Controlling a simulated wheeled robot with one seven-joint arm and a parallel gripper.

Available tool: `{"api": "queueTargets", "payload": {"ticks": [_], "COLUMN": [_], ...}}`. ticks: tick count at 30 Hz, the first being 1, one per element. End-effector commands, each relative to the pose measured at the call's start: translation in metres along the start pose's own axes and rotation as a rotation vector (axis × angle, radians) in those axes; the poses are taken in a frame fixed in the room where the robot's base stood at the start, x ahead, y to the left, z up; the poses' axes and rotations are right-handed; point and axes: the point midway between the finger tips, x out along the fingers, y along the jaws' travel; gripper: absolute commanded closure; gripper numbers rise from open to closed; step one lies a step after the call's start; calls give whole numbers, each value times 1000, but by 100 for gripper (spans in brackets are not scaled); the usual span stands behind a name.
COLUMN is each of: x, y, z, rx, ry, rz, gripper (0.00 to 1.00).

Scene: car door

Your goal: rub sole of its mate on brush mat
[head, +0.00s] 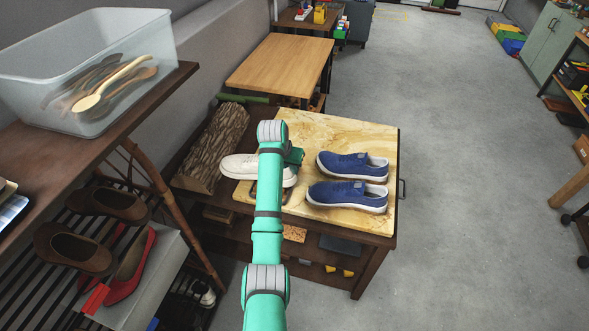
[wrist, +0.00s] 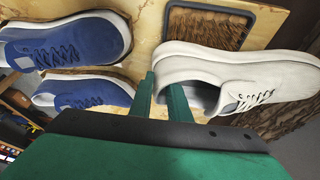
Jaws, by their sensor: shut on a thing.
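A white lace-up shoe (wrist: 245,80) is in my gripper (wrist: 162,92), with one finger outside the heel and the other inside the opening. In the head view the white shoe (head: 238,166) shows left of my arm, which hides part of it. The brush mat (wrist: 206,27), brown bristles in a dark frame, lies on the board beside and partly behind the shoe. In the head view the mat (head: 254,190) is mostly hidden by my arm. I cannot tell whether the sole touches the bristles. Two blue shoes (head: 351,165) (head: 346,195) stand on the board to the right.
The pale wooden board (head: 345,132) lies on a dark table (head: 375,243). A bark-covered log (head: 217,146) lies at its left. A shoe rack with brown shoes (head: 72,246) and a bin of wooden spoons (head: 90,60) stand at left. The floor (head: 470,150) at right is clear.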

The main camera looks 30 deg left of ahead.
Motion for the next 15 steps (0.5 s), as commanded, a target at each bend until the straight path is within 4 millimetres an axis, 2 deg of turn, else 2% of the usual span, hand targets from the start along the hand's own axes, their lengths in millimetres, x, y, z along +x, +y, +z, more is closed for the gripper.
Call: {"api": "queueTargets", "payload": {"ticks": [15], "x": [3], "y": [31], "z": [1], "rx": [1], "ry": [-4], "rz": [1], "gripper": [100]}}
